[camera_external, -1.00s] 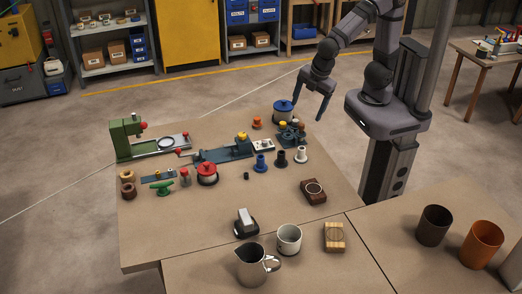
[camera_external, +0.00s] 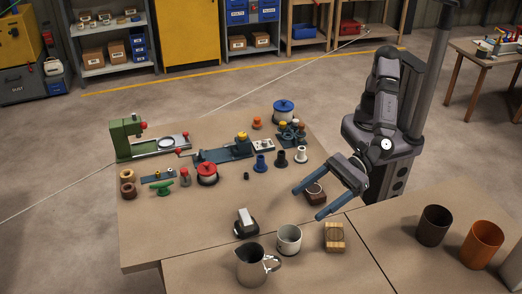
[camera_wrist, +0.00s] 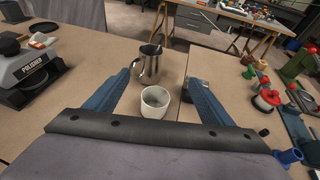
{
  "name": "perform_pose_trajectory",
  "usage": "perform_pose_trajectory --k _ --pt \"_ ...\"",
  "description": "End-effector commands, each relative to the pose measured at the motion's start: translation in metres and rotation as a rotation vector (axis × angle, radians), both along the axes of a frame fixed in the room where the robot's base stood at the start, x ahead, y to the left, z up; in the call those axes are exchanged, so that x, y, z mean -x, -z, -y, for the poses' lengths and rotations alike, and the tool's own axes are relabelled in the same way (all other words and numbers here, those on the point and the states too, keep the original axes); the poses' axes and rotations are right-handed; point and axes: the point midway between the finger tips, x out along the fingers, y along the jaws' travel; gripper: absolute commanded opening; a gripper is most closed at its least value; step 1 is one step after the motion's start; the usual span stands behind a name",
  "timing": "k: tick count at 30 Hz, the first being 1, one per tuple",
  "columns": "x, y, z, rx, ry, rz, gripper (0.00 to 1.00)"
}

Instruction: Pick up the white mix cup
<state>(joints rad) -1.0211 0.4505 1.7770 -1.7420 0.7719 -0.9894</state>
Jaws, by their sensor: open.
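The white mix cup (camera_external: 289,240) stands upright on the front table, right of the metal jug. In the wrist view the cup (camera_wrist: 155,101) sits between my two blue fingers, a little beyond the palm bar. My gripper (camera_external: 307,204) is open and empty, above the table behind the cup and slightly to its right. Its fingers point toward the lower left of the external view and do not touch the cup. In the wrist view my gripper (camera_wrist: 163,82) has its fingers spread wide.
The metal jug (camera_external: 251,266) stands close left of the cup. A wooden block (camera_external: 334,237) lies to its right, and a white block on a dark base (camera_external: 246,222) lies behind left. A dark brown block (camera_external: 314,193) lies beneath my gripper. Brown (camera_external: 434,225) and orange (camera_external: 482,244) cups stand far right.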

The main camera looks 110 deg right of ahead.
Motion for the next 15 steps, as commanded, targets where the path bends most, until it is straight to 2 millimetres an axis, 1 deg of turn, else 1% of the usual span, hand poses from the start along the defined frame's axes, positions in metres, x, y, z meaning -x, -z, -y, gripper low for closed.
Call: perform_pose_trajectory --k 1,2,3,7,9,11,15 --pt "0.0 0.016 0.001 0.006 0.0 -0.003 0.76" --pt "0.0 0.023 0.001 0.005 0.001 -0.002 0.76" --pt "0.0 0.036 0.001 0.006 0.001 -0.004 0.76" --pt "-0.001 0.07 0.001 0.001 0.003 -0.004 0.76" --pt "-0.001 0.083 0.002 -0.001 0.005 -0.002 0.76" --pt "-0.001 0.091 0.002 -0.003 0.005 -0.002 0.76" --pt "-0.001 0.099 0.002 -0.007 0.005 0.0 0.76"
